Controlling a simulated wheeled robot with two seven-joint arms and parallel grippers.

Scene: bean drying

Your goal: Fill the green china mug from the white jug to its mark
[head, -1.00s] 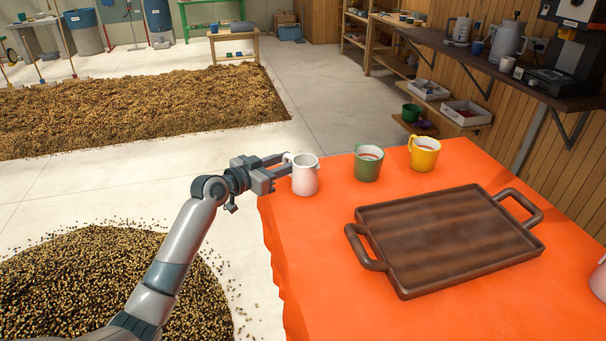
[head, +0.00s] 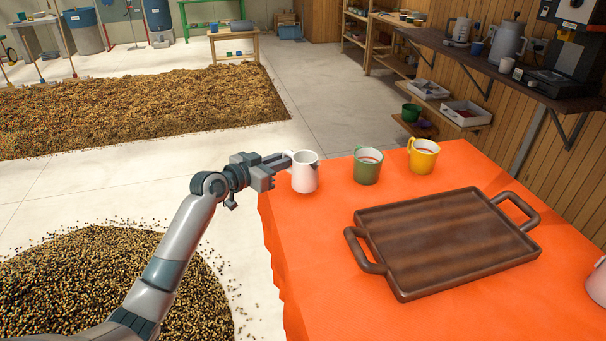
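The white jug (head: 305,174) is upright at the table's far left corner, its handle on the left. My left gripper (head: 284,161) reaches in from the left, and its fingers look closed together on the jug's handle. I cannot tell clearly whether the jug's base touches the cloth. The green china mug (head: 367,169) stands upright to the right of the jug, handle toward the back left. A red line shows inside the green mug; its bottom is hidden. My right gripper is not in view.
A yellow mug (head: 423,158) stands right of the green one. A dark wooden tray (head: 400,290) lies empty on the orange-covered table (head: 320,270). A pale pink vessel (head: 599,285) is cut off at the right edge. Cloth between mugs and tray is clear.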

